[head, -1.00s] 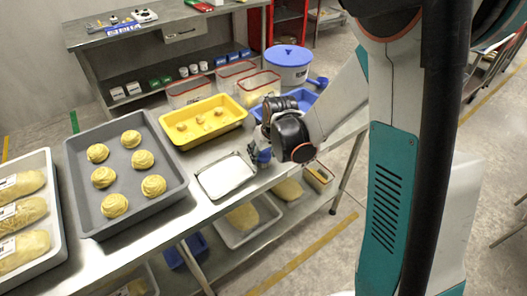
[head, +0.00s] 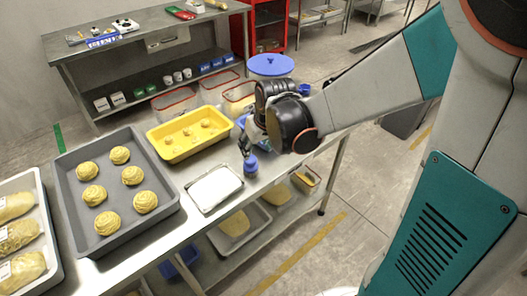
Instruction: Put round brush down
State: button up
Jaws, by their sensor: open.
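The round brush, a small blue rounded piece (head: 250,165), stands on the metal table just right of the white tray (head: 214,187). My gripper (head: 246,146) is open, directly above and behind the blue piece in the head view. Its dark fingers are small and partly overlap the top of the piece, so I cannot tell whether they still touch it. The lower part of the brush is too small to make out.
A yellow tray (head: 168,154) with small pieces, a grey tray (head: 165,208) of piped buns and a loaf tray (head: 42,180) fill the table's left. Clear tubs (head: 175,104) and a blue-lidded bucket (head: 271,66) stand behind. Bare metal borders the white tray.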

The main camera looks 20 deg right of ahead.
jog(key=s+r+t, duration=0.1)
jog(key=s+r, duration=0.4)
jog(key=s, duration=0.4)
jog(key=s+r+m+t, duration=0.1)
jog(key=s+r, duration=0.5)
jog(key=s, duration=0.3)
jog(key=shift+a+r+t+h, duration=0.3)
jog(key=shift+o, duration=0.3)
